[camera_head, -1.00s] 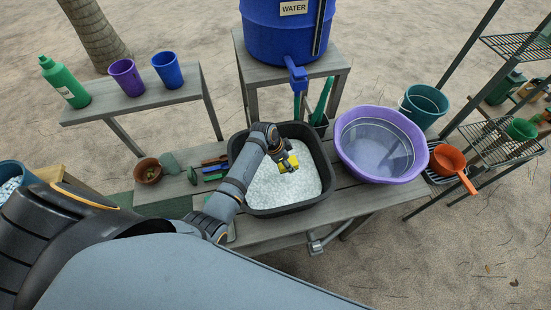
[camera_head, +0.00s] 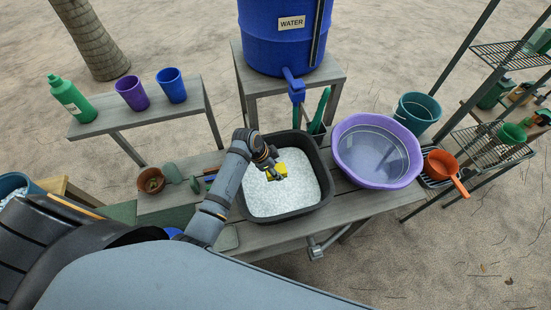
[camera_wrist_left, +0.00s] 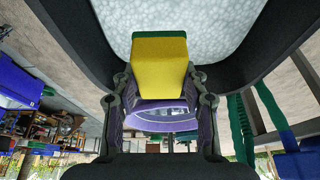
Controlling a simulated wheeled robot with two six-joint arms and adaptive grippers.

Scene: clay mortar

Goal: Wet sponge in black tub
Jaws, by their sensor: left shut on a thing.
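The sponge (camera_head: 281,163) is yellow, with a green layer that shows in the left wrist view (camera_wrist_left: 158,62). My left gripper (camera_head: 278,173) is shut on it, over the black tub (camera_head: 288,214). In the left wrist view the gripper (camera_wrist_left: 160,92) has one finger on each side of the sponge. The tub holds pale, speckled, whitish material. I cannot tell whether the sponge touches that material or is wet. My right gripper is not in view.
A purple basin (camera_head: 340,160) with clear liquid stands right of the tub. A blue water barrel (camera_head: 265,45) with a spigot (camera_head: 296,88) stands behind. Cups and a green bottle (camera_head: 70,97) are on the left bench. An orange pan (camera_head: 441,163) is at right.

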